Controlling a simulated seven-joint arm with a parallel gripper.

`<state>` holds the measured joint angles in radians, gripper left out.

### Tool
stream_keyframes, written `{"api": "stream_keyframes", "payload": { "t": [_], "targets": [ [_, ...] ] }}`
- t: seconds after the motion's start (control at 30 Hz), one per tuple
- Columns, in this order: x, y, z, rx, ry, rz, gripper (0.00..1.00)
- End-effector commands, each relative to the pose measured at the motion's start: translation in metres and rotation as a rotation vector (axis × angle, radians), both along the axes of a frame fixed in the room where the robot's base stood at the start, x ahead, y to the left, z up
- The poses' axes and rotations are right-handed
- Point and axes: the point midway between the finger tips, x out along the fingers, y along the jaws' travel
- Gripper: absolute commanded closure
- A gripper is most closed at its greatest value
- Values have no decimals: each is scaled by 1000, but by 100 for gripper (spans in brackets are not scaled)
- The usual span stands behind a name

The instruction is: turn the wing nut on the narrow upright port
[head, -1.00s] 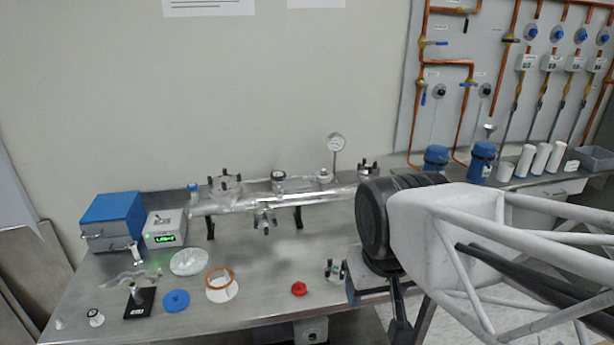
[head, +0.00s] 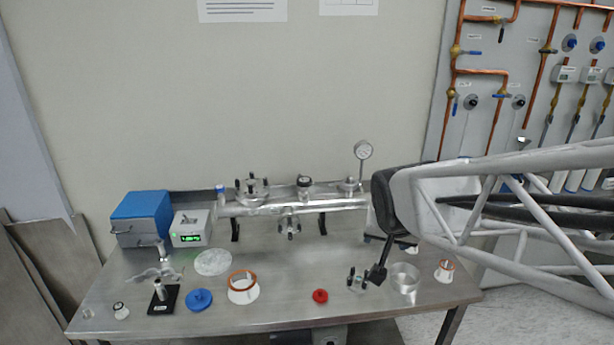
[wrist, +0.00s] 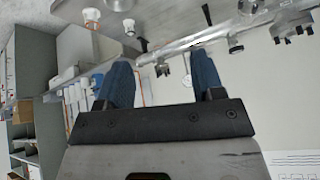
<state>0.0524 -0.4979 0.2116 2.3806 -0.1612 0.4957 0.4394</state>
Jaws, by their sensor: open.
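The metal tube (head: 270,209) lies across the back of the bench with several ports on top. A narrow upright port with a dark clamp (head: 305,184) stands near its middle; its wing nut is too small to make out. The tube's right end is hidden behind my arm. In the wrist view the tube (wrist: 205,36) runs beyond my fingers, with small fittings along it. My gripper (wrist: 162,82) is open, its two blue fingers apart with nothing held between them. In the head view its dark end (head: 377,273) is right of and in front of the tube, apart from the port.
A small clamp (head: 357,282), red ring (head: 320,296) and clear cup (head: 405,278) lie near my gripper. A blue box (head: 142,218) and grey display unit (head: 191,229) stand left.

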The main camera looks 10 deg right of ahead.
Motion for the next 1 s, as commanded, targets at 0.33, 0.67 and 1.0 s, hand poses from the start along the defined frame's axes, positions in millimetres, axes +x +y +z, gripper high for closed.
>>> {"api": "stream_keyframes", "payload": {
  "t": [0.33,0.67,1.0],
  "targets": [
    [138,-24,-17,182,-331,-194,38],
    [244,-33,-48,499,-585,-268,38],
    [318,-32,-99,948,-708,-263,38]
  ]
}}
